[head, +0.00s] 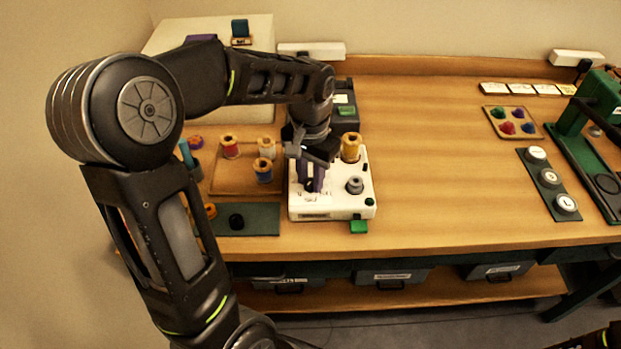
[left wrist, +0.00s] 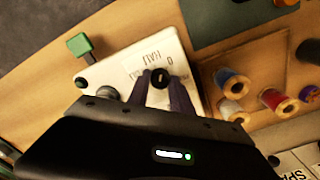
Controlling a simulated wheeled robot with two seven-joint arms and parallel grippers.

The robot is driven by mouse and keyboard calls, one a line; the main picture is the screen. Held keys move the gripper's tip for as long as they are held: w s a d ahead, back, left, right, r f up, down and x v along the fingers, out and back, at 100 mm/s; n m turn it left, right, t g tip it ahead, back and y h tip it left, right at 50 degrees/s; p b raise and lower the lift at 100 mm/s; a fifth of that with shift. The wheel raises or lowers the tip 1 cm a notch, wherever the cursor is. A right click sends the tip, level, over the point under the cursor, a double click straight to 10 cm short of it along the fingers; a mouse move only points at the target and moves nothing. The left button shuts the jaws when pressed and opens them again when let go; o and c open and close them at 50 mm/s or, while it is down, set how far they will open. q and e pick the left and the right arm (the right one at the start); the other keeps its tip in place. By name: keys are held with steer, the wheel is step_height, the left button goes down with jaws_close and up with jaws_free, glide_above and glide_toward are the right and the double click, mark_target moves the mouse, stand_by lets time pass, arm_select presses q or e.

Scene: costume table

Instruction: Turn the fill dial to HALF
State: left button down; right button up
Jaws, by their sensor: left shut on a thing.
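The white winder box (head: 333,207) stands near the table's front edge, below the middle of the head view. It also shows in the left wrist view (left wrist: 112,73), with printed marks, of which "HALF" and "0" can be read. The black fill dial (left wrist: 161,78) sits on its top face, with a pale pointer mark. My left gripper (head: 310,184) reaches down over the box's left part. Its purple fingers (left wrist: 163,88) are shut on the dial, one on each side. In the head view the fingers mostly hide the dial. My right gripper is not in view.
A wooden tray (head: 222,182) with spools lies to the left. The table's middle is clear.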

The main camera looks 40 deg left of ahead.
mark_target(311, 182)
arm_select(q)
steer(key=n+b, duration=0.1)
steer(key=n, duration=0.4)
steer(key=shift+n, duration=0.4)
steer(key=c, duration=1.1)
jaws_free()
steer(key=shift+c, duration=0.2)
step_height(311, 182, up, 8)
steer(key=shift+f+b, duration=0.1)
steer(key=shift+b, duration=0.3)
